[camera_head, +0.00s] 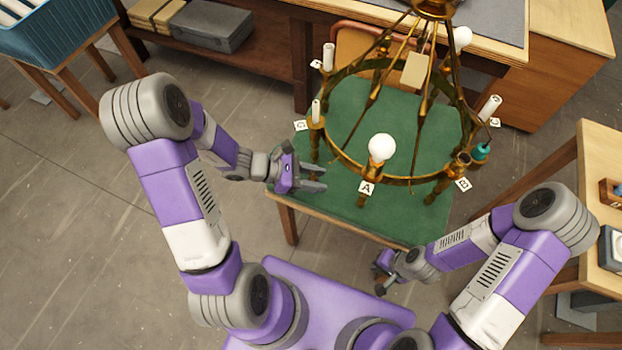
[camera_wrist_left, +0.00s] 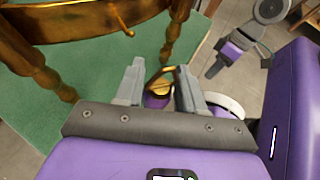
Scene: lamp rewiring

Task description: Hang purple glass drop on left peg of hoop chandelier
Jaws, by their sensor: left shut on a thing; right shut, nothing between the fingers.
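The brass hoop chandelier (camera_head: 408,180) stands over a green-topped table, with several arms and lettered tags. My left gripper (camera_head: 318,179) is at the chandelier's lower left, just outside the hoop. In the left wrist view my left gripper (camera_wrist_left: 160,68) is shut on a brass-topped purple piece, which looks like the purple glass drop (camera_wrist_left: 156,100). The drop is mostly hidden by the gripper there and cannot be made out in the head view. A small brass peg (camera_wrist_left: 122,20) juts from the hoop, apart from the drop. My right gripper (camera_head: 381,277) is shut and empty near the table's front.
The green table top (camera_head: 400,220) is bare around the chandelier. A white bulb (camera_head: 382,147) stands at the hoop's front, and a teal piece (camera_head: 481,152) is at its right. A wooden table (camera_head: 600,150) is at the right. A workbench stands behind.

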